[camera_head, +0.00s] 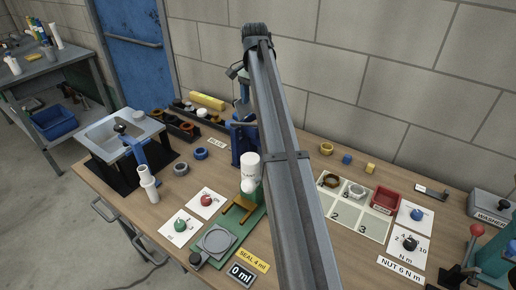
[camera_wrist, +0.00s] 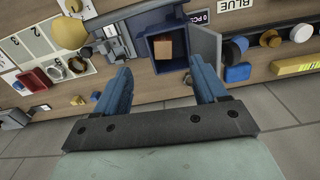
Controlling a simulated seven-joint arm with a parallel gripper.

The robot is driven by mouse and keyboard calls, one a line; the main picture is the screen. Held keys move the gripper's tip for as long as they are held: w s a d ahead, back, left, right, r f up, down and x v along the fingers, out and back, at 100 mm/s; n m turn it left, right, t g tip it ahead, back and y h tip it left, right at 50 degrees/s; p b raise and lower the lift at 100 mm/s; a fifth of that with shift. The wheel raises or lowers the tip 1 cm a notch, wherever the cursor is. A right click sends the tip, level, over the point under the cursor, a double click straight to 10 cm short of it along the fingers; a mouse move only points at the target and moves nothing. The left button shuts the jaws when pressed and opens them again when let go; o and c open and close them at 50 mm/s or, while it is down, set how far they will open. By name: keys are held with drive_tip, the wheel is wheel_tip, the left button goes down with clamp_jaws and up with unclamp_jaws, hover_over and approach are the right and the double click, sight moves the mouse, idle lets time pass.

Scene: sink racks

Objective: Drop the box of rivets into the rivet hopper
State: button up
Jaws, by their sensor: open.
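In the wrist view, my gripper (camera_wrist: 160,66) has its two blue fingers spread wide with nothing between them. Beyond the fingertips is a blue-grey open-topped bin, which looks like the rivet hopper (camera_wrist: 153,63), with a grey flap standing open on its right. A small orange-brown box (camera_wrist: 163,49), probably the box of rivets, shows inside the hopper's opening, apart from the fingers. I cannot tell how deep it sits.
A "0 PCS" sign (camera_wrist: 197,17) stands beside the hopper. A white bottle (camera_head: 250,165) stands near my arm. A numbered white board (camera_head: 345,222) with rings and a red bin (camera_head: 385,198) lies right. A sink-like tray (camera_head: 110,132) is left.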

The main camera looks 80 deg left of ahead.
wheel_tip(320, 180, up, 14)
idle(0.7)
drive_tip(key=shift+f, duration=0.1)
idle(0.4)
